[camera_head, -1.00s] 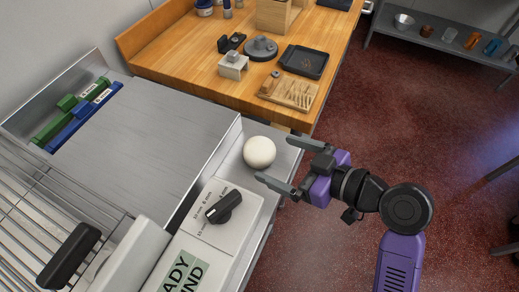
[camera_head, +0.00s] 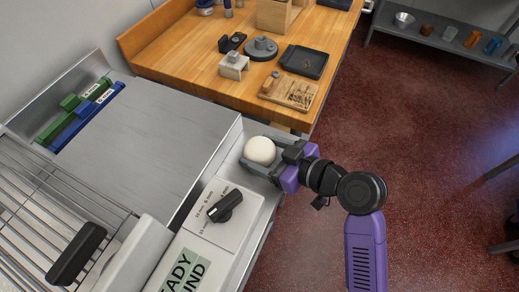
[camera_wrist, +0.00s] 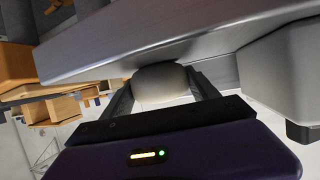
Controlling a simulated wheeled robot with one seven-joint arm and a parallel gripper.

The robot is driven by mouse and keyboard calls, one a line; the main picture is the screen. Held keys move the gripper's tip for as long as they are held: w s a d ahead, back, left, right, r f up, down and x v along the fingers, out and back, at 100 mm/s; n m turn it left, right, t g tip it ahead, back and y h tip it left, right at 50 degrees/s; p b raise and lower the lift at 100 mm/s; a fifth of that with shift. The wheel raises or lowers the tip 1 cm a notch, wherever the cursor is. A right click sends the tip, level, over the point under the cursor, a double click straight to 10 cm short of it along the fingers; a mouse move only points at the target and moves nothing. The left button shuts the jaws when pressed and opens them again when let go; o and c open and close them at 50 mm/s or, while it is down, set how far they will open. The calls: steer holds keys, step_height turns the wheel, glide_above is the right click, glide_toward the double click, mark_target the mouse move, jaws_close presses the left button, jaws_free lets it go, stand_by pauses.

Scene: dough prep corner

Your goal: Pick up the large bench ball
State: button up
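The large bench ball (camera_head: 260,150) is a smooth, off-white ball. It rests on the narrow metal ledge beside the steel machine, near the corner by the wooden bench. My gripper (camera_head: 262,158) has its two dark fingers on either side of the ball, reaching in from the right. In the wrist view the ball (camera_wrist: 160,82) sits between the two fingers (camera_wrist: 162,92). The fingers are spread wide; I cannot tell whether they touch the ball.
The steel machine (camera_head: 150,135) rises directly left of the ball. A control box with a black knob (camera_head: 224,206) stands in front of it. A wooden bench (camera_head: 190,65) with small tools lies behind. Open red floor (camera_head: 420,130) is on the right.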

steer(key=c, duration=0.9)
steer(key=shift+r, duration=0.15)
step_height(320, 180, up, 20)
step_height(320, 180, up, 5)
steer(key=p, duration=0.5)
glide_above(261, 156)
